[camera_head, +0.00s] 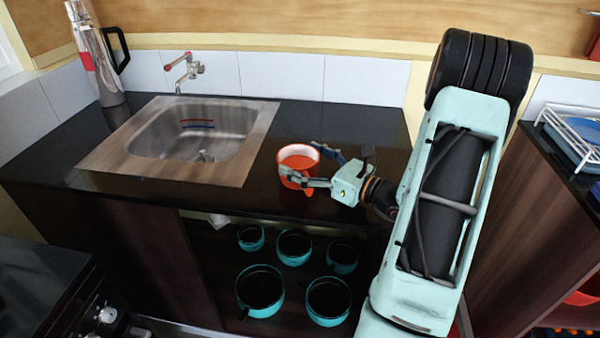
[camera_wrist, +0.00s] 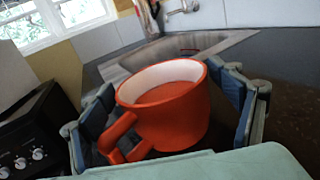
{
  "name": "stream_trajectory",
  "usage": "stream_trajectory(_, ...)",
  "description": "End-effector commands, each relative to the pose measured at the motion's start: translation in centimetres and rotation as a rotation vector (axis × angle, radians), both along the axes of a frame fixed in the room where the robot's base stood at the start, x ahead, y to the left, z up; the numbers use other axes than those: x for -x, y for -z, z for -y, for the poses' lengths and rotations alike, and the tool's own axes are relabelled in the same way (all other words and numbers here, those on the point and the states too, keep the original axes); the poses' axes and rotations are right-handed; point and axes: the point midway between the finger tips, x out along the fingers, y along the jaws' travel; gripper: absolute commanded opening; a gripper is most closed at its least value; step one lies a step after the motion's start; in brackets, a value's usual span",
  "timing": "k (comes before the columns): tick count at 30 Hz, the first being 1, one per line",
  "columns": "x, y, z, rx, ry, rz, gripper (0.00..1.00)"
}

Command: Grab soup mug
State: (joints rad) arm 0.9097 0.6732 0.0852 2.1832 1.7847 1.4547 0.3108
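The soup mug (camera_head: 296,163) is orange-red with a pale inner wall and stands upright on the black counter, to the right of the sink. In the wrist view the mug (camera_wrist: 172,112) fills the middle, with its handle toward the lower left. My gripper (camera_head: 318,168) reaches in from the right. Its fingers are spread on both sides of the mug, and in the wrist view the blue finger pads (camera_wrist: 165,115) show left and right of it. A gap shows on the right; I cannot tell whether the left finger touches the handle.
A metal sink (camera_head: 255,150) with a tap (camera_head: 185,68) lies left of the mug. A tall flask (camera_head: 97,60) stands in the back left corner. Several teal pots (camera_head: 260,288) sit on the shelf below the counter. A white rack (camera_head: 570,140) is at the far right.

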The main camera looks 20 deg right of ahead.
Motion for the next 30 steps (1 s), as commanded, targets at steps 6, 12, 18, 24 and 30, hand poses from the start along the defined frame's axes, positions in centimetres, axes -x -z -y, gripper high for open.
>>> stream_trajectory(6, 0.0, 0.0, 0.0, 0.000, 0.000, 0.000, 0.56)
stream_trajectory(12, 0.0, 0.0, 0.0, 0.000, 0.000, 0.000, 0.34)
stream_trajectory(18, 0.0, -0.1, 0.0, 0.000, -0.001, 0.004, 0.30)
stream_trajectory(24, 0.0, -0.3, 0.0, 0.000, -0.001, 0.004, 0.30)
stream_trajectory(30, 0.0, -1.1, 0.0, 0.001, -0.001, 0.004, 0.30)
